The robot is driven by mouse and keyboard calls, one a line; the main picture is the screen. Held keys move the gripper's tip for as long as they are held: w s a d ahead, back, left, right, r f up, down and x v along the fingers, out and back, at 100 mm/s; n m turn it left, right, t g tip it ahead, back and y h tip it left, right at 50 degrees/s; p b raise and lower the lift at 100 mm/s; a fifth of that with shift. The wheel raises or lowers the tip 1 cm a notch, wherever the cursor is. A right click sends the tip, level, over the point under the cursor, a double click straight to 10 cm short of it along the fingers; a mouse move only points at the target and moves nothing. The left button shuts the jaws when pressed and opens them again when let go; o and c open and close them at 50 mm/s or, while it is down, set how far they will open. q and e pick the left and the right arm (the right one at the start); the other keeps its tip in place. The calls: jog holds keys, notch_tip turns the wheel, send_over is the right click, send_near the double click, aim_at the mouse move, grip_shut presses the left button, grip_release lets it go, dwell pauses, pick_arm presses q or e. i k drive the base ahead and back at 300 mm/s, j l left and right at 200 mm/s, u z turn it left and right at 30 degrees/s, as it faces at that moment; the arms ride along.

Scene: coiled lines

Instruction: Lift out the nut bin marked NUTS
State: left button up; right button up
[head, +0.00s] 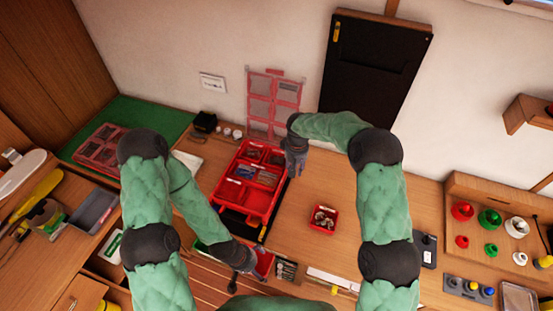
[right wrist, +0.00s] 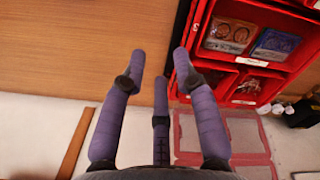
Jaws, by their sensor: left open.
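A red compartment case (head: 248,185) stands on the bench with its clear red-framed lid (head: 275,100) raised against the wall. Its compartments hold small parts, and its labels are too small to read. A separate small red bin (head: 323,218) of metallic pieces sits on the bench to the right of the case; I cannot read its marking. My right gripper (head: 296,165) is at the case's right edge. In the right wrist view its fingers (right wrist: 160,62) are spread and empty, beside the case wall (right wrist: 182,60). My left gripper (head: 240,268) is open near another red bin (head: 263,262) at the front.
A closed red-lidded case (head: 100,148) lies on a green mat (head: 130,122) at the left. A wooden rack of coloured knobs (head: 490,215) stands at the right. A grey tray (head: 93,210) lies at left.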

aim_at(275, 160)
jog(key=j+z, duration=0.15)
jog(key=j, duration=0.35)
jog(key=k+j+z, duration=0.2)
jog(key=j, duration=0.3)
jog(key=j+z, duration=0.15)
jog(key=j, duration=0.35)
jog(key=i+j+z, duration=0.1)
jog(key=i, duration=0.4)
jog(key=j+u, duration=0.05)
